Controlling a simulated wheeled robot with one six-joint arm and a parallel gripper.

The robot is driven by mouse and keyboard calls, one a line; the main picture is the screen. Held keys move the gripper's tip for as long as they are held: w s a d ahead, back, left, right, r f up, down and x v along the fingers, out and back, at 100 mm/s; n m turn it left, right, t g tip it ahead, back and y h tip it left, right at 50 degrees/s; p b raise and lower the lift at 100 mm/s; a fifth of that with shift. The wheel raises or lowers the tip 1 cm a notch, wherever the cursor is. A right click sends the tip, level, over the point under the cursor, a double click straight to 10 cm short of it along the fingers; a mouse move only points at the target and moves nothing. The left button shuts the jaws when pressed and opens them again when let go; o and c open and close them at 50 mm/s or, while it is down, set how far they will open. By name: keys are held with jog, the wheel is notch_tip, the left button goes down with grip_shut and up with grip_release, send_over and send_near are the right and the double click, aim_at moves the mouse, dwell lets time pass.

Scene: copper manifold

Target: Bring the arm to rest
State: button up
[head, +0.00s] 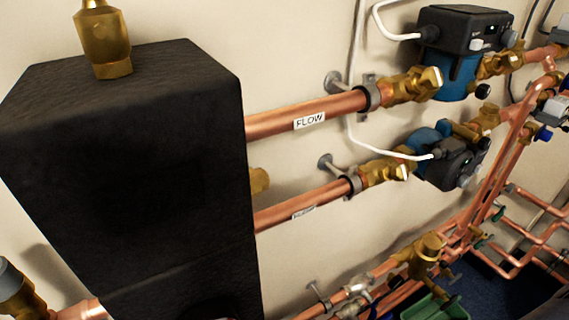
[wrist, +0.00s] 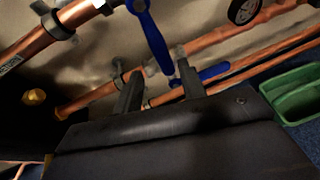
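My gripper (wrist: 157,72) shows in the wrist view with two dark fingers spread apart. Wall, a copper pipe and part of a blue lever show in the gap, and I see nothing held. A blue valve lever (wrist: 150,36) hangs just beyond the fingers, and a second blue lever (wrist: 205,74) lies behind the right finger. I cannot tell whether the fingers touch either lever. In the head view I cannot make out my gripper.
A large black insulated block (head: 130,170) fills the left of the head view. Copper pipes, the upper one with a FLOW label (head: 309,121), run right to two blue-and-black pumps (head: 462,45). A green tub (wrist: 297,98) sits low at the right.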

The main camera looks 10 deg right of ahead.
jog(key=shift+b+x, duration=0.55)
jog(key=shift+x, duration=3.2)
jog(key=shift+w, duration=0.1)
jog(key=shift+r, duration=0.1)
jog(key=shift+p+v, duration=0.95)
jog(key=shift+v, duration=4.45)
jog(key=b+x, duration=0.2)
jog(key=x, duration=0.8)
jog(key=shift+w+f, duration=0.3)
jog(key=shift+w+d+f+b, duration=0.15)
jog(key=shift+w+b, duration=0.05)
jog(key=shift+b, duration=0.15)
jog(key=shift+w+d+r+n+t+h+b, duration=0.25)
jog(key=shift+d+n+t+h+b, duration=0.2)
jog(key=shift+d+n, duration=0.35)
